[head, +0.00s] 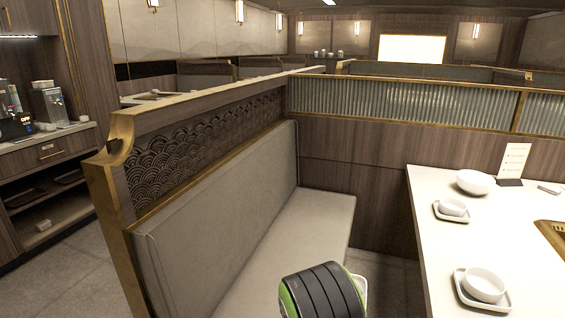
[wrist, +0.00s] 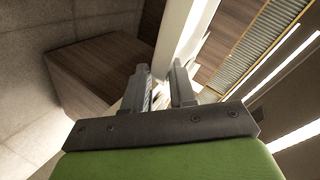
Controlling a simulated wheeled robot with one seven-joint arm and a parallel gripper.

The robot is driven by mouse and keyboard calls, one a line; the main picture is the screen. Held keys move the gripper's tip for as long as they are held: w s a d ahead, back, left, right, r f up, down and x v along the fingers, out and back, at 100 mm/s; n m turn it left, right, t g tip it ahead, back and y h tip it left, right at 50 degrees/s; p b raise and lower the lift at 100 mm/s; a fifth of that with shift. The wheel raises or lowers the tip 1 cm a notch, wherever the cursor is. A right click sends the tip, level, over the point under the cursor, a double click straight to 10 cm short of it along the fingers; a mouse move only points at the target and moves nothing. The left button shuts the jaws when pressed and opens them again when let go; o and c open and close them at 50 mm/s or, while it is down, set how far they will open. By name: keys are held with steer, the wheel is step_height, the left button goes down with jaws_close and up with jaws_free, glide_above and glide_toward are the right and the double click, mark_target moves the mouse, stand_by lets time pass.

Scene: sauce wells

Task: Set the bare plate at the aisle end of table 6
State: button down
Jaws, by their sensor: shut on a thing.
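My gripper (wrist: 161,75) shows in the wrist view with its two grey fingers close together. It is shut on a thin white thing, which I take to be the plate; only scraps show between the fingers. In the head view a white sliver of the plate (head: 361,284) shows at the right of my green and black wrist, which hides the fingers. It is over the gap between the bench and the table. The white table (head: 440,262) is at the right, beyond my gripper. No table number can be read.
On the table stand two square saucers (head: 462,299) (head: 438,217) with small bowls, a larger white bowl (head: 474,182), a card stand (head: 514,160) and a brass grill (head: 553,232). The near left tabletop is bare. A padded bench (head: 310,220) and partition (head: 190,140) stand left.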

steer(key=a+n+t+y, duration=0.1)
steer(key=a+n+y, duration=0.1)
steer(key=a, duration=0.5)
steer(key=r+n+y+p, duration=0.1)
steer(key=p, duration=0.3)
steer(key=w+r+n+y+p, duration=0.1)
steer(key=r+p, duration=0.1)
steer(key=p, duration=0.3)
steer(key=w+r+n+y+p, duration=0.1)
steer(key=y+p, duration=0.1)
steer(key=p, duration=0.3)
steer(key=shift+r+n+t, duration=0.15)
steer(key=shift+n+t, duration=0.15)
steer(key=shift+n, duration=0.1)
